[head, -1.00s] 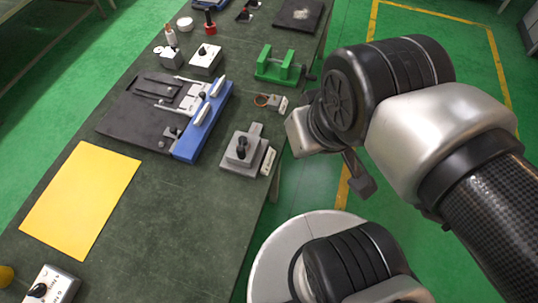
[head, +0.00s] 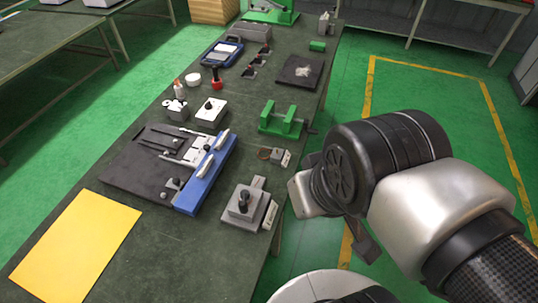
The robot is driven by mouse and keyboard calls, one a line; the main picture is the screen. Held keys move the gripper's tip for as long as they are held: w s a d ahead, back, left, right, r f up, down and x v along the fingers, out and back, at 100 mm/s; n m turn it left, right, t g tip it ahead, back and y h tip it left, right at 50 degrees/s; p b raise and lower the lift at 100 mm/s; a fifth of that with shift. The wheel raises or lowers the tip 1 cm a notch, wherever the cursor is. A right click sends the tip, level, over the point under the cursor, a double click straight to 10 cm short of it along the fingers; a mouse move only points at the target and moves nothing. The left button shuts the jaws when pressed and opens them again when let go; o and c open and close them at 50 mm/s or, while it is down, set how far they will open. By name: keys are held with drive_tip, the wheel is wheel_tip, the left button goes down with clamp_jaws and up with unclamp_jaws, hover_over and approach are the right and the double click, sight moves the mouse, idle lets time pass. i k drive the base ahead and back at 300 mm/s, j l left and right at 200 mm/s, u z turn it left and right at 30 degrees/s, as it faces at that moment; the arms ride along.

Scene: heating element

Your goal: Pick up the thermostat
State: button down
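A small grey box with a copper-coloured coil, which looks like the thermostat (head: 281,157), lies near the right edge of the dark green workbench (head: 190,262), between a green clamp-like fixture and a grey block with a black knob. My gripper (head: 366,248) is off the bench's right side, over the floor. Only a dark finger-like part of it shows below my wrist; the rest is hidden, so I cannot tell whether it is open or shut. Nothing is seen held in it.
Beside the thermostat are the green fixture (head: 282,120) and the grey knobbed block (head: 247,204). A blue-edged black fixture (head: 206,172) lies to the left, a yellow sheet (head: 75,248) at the front left. The bench front is mostly clear.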

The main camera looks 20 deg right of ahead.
sight(277, 156)
drive_tip(key=i+l+u, duration=0.4)
drive_tip(key=l+u, duration=0.15)
drive_tip(key=i+l+u, duration=0.15)
drive_tip(key=l+u, duration=0.15)
drive_tip(key=i+l+u, duration=0.1)
drive_tip(key=l+u, duration=0.2)
drive_tip(key=l, duration=0.1)
